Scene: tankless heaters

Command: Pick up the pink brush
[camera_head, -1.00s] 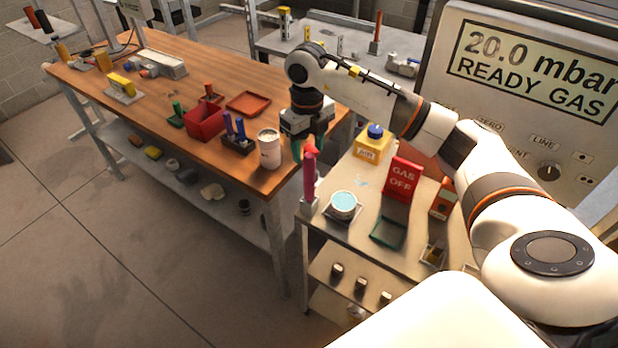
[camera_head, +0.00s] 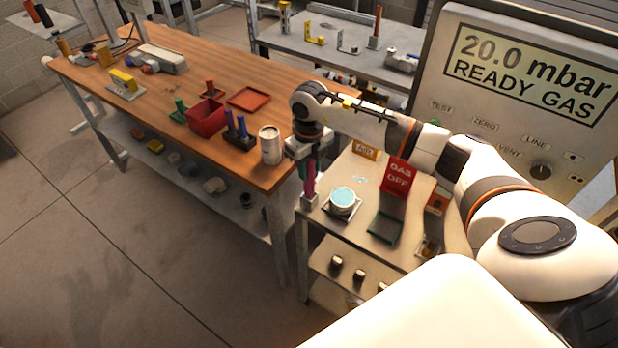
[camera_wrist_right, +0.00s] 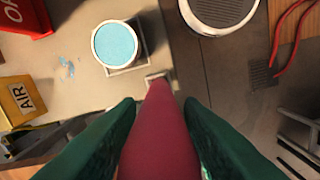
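The pink brush (camera_head: 310,180) stands upright in a small grey holder (camera_head: 309,201) at the left corner of the small bench. My right gripper (camera_head: 309,168) is above it, pointing down around its upper part. In the right wrist view the brush (camera_wrist_right: 160,135) lies between the dark green fingers of my right gripper (camera_wrist_right: 160,115), one on each side. The fingers look spread, with narrow gaps beside the brush near their tips. Contact lower down is hard to see. My left gripper is not in view.
A round tin with a pale blue top (camera_head: 343,197) stands close right of the brush. A white cup (camera_head: 270,145) stands on the wooden table's edge to the left. A red gas sign (camera_head: 398,177) and a yellow AIR block (camera_head: 365,150) are on the small bench.

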